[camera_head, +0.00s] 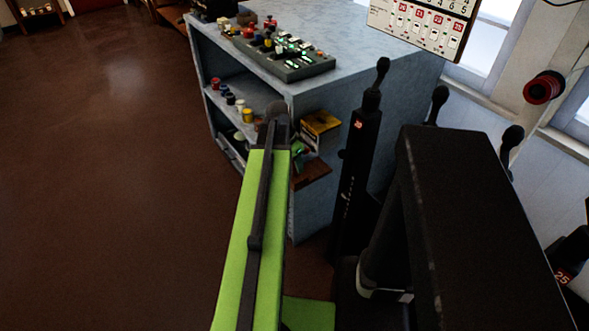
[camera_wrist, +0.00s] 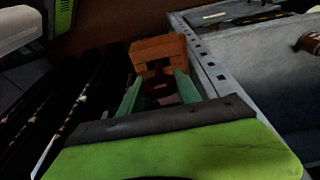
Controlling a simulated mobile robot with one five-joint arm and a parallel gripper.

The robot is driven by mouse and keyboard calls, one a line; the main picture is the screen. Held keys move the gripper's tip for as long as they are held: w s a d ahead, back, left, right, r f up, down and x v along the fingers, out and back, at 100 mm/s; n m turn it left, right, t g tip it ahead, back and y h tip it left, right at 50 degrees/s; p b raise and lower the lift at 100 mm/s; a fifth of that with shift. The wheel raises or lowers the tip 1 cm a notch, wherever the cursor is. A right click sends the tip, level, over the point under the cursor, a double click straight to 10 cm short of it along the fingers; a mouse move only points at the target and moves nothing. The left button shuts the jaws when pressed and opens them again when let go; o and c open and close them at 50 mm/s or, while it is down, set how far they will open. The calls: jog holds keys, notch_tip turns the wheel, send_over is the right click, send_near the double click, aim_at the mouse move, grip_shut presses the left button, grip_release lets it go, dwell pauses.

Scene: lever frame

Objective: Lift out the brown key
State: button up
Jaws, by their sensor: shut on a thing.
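The brown key (camera_wrist: 151,52) is a blocky orange-brown piece with dark openings, ahead of my gripper in the wrist view. My gripper (camera_wrist: 159,82) has two teal fingers, one on each side of the key's near part, and is shut on it. In the head view, a flat brown piece (camera_head: 314,174), apparently the key, juts out beside the end of my green arm. My gripper (camera_head: 301,156) is mostly hidden there behind the arm. The exact contact and the key's far end are hard to see in the dark.
A blue-grey cabinet (camera_head: 375,75) holds a lit button panel (camera_head: 290,62) on top and coloured pots on its shelves. A yellow item (camera_head: 319,125) is close above the key. Black lever posts (camera_head: 358,165) stand to the right. Open floor (camera_head: 100,180) lies left.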

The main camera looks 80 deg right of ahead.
jog(key=shift+r+p, duration=1.7)
jog(key=shift+r, duration=0.2)
jog(key=w+a+r+p, duration=0.3)
jog(key=r+p, duration=0.2)
jog(key=shift+w, duration=0.15)
